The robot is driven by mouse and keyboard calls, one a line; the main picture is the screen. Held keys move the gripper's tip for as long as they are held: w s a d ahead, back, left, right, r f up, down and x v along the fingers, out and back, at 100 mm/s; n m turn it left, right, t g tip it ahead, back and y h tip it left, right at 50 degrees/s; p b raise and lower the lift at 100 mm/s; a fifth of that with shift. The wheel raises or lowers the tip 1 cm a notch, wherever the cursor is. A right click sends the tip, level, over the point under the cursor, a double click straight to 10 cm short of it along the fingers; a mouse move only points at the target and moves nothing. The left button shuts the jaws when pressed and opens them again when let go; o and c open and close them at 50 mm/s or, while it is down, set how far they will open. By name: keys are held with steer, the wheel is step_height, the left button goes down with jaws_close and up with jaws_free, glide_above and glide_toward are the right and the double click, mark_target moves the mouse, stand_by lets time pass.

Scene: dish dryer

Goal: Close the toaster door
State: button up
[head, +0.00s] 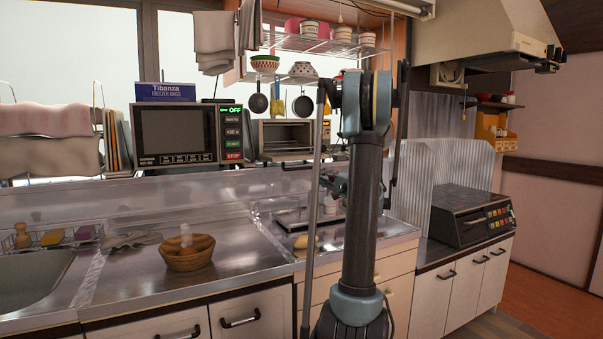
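The toaster (287,134) is a small metal oven on the shelf behind the counter, to the right of the microwave. Its front is open and its inside shows. Its door (288,155) appears to be folded down at the front, lying near level below the opening. My arm stands in front of the counter, just right of the toaster, and hides what is behind it. A small blue-grey part of my arm shows left of the upright link. I cannot make out my gripper's fingers; the arm appears to hide them.
A microwave (176,134) stands left of the toaster. Pans (258,103) hang above it, under wire shelves with bowls. A wooden bowl (188,254) sits on the steel counter (235,235). A dark tray (298,220) lies below the toaster. A stove (468,215) stands at right.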

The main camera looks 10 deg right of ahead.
mark_target(302, 169)
steer(key=x, duration=1.1)
steer(key=shift+w+a, duration=0.1)
steer(key=shift+w, duration=0.1)
jaws_close()
